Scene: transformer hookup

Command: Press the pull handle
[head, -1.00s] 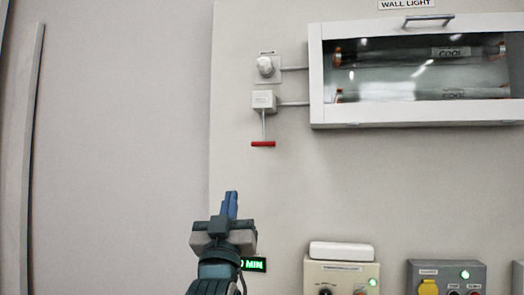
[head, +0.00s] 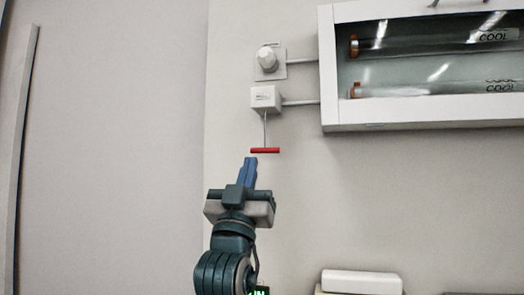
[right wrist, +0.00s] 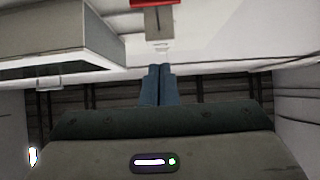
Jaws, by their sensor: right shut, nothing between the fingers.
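The pull handle is a red bar (head: 265,150) hanging on a thin cord below a small white switch box (head: 265,99) on the wall. It also shows as a red edge at the top of the right wrist view (right wrist: 150,3). My right gripper (head: 251,160) is shut and empty, with its blue fingertips pointing up just below the left part of the red bar in the head view. The fingers also show in the right wrist view (right wrist: 160,68). My left gripper is not in view.
A white round knob (head: 267,60) sits on a plate above the switch box. A wall light case (head: 420,114) with two tubes stands out at the upper right. A white box top (head: 361,282) is at the lower right. The wall left of the handle is bare.

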